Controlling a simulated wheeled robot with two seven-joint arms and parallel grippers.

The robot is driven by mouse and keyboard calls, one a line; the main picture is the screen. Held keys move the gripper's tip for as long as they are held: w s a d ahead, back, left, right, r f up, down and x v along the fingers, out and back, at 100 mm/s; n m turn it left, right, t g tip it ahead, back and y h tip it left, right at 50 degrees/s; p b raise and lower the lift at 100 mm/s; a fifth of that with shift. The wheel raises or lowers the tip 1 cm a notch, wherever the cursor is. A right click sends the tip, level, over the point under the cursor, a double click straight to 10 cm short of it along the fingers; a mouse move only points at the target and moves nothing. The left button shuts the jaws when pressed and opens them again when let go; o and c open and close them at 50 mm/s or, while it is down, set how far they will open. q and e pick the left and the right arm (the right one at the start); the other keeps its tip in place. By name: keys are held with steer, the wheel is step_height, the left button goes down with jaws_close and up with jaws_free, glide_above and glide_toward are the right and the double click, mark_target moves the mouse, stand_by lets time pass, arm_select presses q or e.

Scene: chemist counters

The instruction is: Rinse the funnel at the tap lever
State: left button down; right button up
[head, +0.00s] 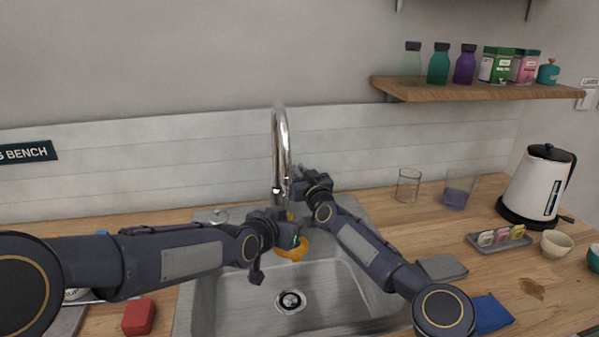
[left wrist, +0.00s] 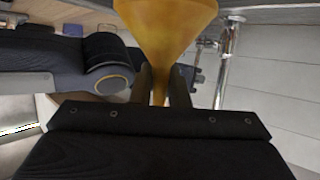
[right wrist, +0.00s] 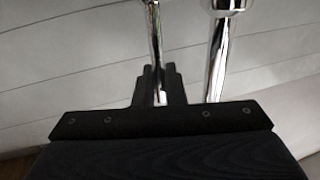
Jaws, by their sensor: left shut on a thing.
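The yellow funnel (head: 291,248) is over the basin in the head view, partly hidden by my arm. My left gripper (left wrist: 163,88) is shut on its narrow stem. The funnel's wide cone (left wrist: 166,25) fills the top middle of the left wrist view. The chrome tap (head: 280,150) rises behind the sink. Its thin chrome lever (right wrist: 155,40) runs down to my right gripper (right wrist: 162,85), whose fingers look close together at the rod. My right gripper also shows beside the tap's lower part in the head view (head: 298,182). Water flow cannot be made out.
The steel sink (head: 330,300) has its drain at the bottom centre. A red block (head: 139,317) lies left of it. A grey cloth (head: 442,268), a blue cloth (head: 491,314), a tray (head: 477,243), two glasses and a kettle (head: 541,185) stand to the right.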

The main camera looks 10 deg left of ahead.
steer(key=o, duration=0.3)
steer(key=shift+f, duration=0.15)
steer(key=v, duration=1.2)
